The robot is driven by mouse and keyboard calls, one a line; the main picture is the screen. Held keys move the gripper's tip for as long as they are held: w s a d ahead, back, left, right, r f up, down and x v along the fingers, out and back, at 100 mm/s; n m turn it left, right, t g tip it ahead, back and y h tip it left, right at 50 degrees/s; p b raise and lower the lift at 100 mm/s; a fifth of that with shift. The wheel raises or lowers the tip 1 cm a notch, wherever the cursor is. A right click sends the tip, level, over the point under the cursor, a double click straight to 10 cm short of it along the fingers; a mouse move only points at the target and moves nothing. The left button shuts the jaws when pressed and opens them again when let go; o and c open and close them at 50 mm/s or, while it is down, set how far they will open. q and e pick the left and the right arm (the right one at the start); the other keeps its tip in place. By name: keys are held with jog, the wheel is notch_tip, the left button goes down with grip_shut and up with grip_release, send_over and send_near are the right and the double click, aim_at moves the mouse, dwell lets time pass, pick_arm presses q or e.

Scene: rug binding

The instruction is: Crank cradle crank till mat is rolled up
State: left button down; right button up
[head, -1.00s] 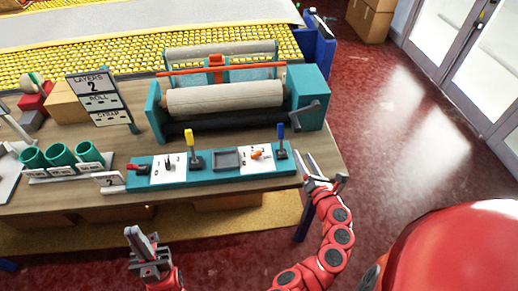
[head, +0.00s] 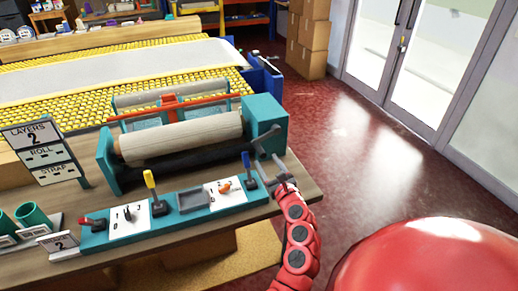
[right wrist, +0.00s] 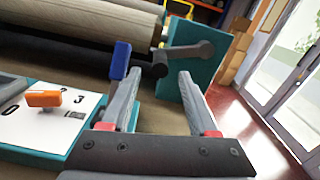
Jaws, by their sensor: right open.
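The cradle is a teal frame (head: 266,112) with a beige mat roll (head: 180,138) lying across it above a black roller. Its dark grey crank (head: 264,137) is on the right end block; in the right wrist view the crank (right wrist: 188,51) angles down to the left from the teal end plate. My right gripper (head: 266,162) is at the table's right edge, just in front of the crank. In the right wrist view its two fingers (right wrist: 158,80) are apart with nothing between them, and the crank lies beyond the tips. My left gripper is out of view.
A teal control strip (head: 98,238) with red, yellow and blue levers (head: 246,160) runs along the table front; the blue lever is close beside my right gripper. A sign (head: 45,152) reads "LAYERS 2". Open red floor (head: 350,140) lies right of the table.

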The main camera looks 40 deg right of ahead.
aim_at(260, 150)
jog(key=x, duration=0.7)
jog(key=shift+w+p, duration=0.3)
jog(key=shift+d, duration=0.1)
grip_shut()
dwell(1.0)
